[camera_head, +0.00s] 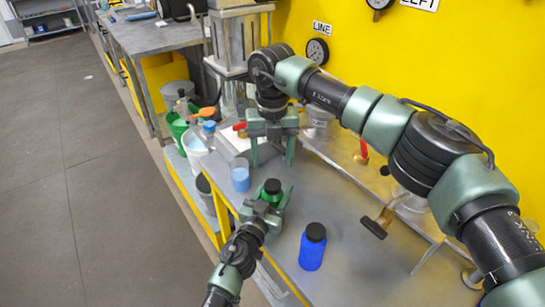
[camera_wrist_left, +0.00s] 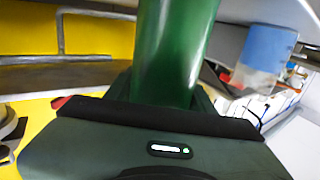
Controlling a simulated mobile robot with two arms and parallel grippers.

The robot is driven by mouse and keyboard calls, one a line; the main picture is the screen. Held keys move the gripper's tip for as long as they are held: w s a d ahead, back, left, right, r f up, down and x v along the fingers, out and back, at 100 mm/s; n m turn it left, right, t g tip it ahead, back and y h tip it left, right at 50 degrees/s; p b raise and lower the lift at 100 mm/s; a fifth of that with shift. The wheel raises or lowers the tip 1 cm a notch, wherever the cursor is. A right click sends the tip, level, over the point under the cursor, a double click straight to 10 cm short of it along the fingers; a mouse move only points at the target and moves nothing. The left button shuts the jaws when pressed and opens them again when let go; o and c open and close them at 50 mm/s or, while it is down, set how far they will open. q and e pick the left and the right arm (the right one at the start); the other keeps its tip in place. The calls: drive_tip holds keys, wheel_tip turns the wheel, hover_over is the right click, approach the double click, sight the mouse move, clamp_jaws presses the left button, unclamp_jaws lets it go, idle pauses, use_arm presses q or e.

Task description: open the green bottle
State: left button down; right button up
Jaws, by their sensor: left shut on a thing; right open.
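The green bottle (camera_head: 275,199) with a black cap (camera_head: 272,186) stands upright near the left edge of the grey table in the head view. My left gripper (camera_head: 265,212) is shut on the bottle's body. In the left wrist view the green bottle (camera_wrist_left: 176,50) rises from between the jaws, and its cap is out of frame. My right gripper (camera_head: 270,155) is open and empty, pointing down, above and behind the green bottle in the head view. It is apart from the cap.
A blue bottle (camera_head: 313,252) with a black cap stands right of the green one. Bare table lies around the blue bottle.

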sight(273, 184)
drive_tip(key=m, duration=1.4)
drive_tip(key=shift+m, duration=0.3)
drive_tip(key=m, duration=0.6)
drive_tip(key=shift+f, duration=4.05)
